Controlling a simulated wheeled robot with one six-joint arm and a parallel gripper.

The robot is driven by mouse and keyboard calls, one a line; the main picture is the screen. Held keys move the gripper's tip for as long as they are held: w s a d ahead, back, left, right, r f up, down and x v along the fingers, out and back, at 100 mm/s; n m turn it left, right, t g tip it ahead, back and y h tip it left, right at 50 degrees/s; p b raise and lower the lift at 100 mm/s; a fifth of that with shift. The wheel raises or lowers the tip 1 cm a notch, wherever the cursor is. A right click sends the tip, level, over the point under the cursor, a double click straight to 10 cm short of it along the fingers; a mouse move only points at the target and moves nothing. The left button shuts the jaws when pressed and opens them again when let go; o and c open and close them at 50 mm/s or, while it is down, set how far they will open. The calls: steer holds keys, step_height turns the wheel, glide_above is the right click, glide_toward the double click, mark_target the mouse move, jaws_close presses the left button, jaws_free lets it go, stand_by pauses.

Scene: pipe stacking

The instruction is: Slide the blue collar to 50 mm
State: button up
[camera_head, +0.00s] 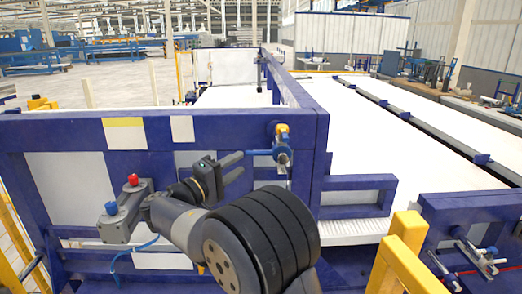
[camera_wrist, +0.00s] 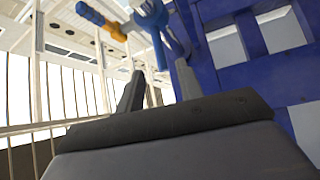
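The blue collar (camera_head: 281,152) is on a small upright metal fitting on the dark blue frame, with a yellow piece above it and a blue bar sticking out to the left. In the wrist view the blue collar (camera_wrist: 151,17) shows at the top, near a blue and yellow rod. My gripper (camera_head: 241,163) is left of the collar and its bar, with its two fingers apart and nothing seen between them. It also shows in the wrist view (camera_wrist: 158,69), with the collar ahead of the fingertips. I cannot tell whether a finger touches the bar. No millimetre scale is readable.
The dark blue frame (camera_head: 75,133) stands behind my arm and the collar. A blue bracket (camera_head: 357,182) juts out right of the collar. A yellow frame (camera_head: 403,252) stands at the lower right. Long white panels (camera_head: 375,135) lie beyond.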

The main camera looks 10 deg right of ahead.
mark_target(259, 152)
steer(key=p+x, duration=0.3)
steer(key=x, duration=0.6)
steer(key=shift+w+d, duration=0.2)
steer(key=shift+d, duration=0.1)
jaws_close()
